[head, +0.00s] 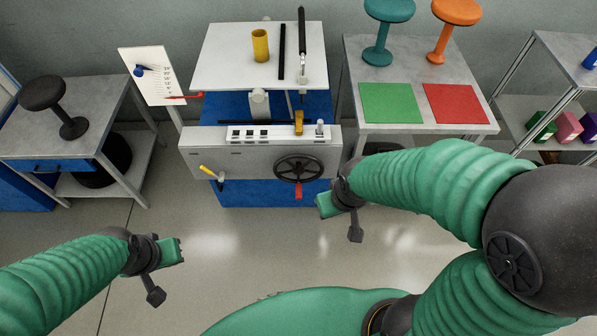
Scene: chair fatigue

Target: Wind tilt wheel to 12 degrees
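A black spoked wheel (299,168) is mounted on the front of the grey machine panel (235,160), at its right. A red piece (298,190) hangs just below the wheel. My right gripper (322,206) is close to the wheel's lower right and appears apart from it. My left gripper (180,251) is low at the left over the floor, away from the machine, with nothing seen in it. The finger gaps of both grippers are too small to make out.
A white plate (220,60) on the machine carries a yellow cylinder (260,46). A yellow-handled tool (211,172) is on the panel's left. A side table (385,70) with green and red mats stands right, a bench (30,140) with a black stool left. The front floor is clear.

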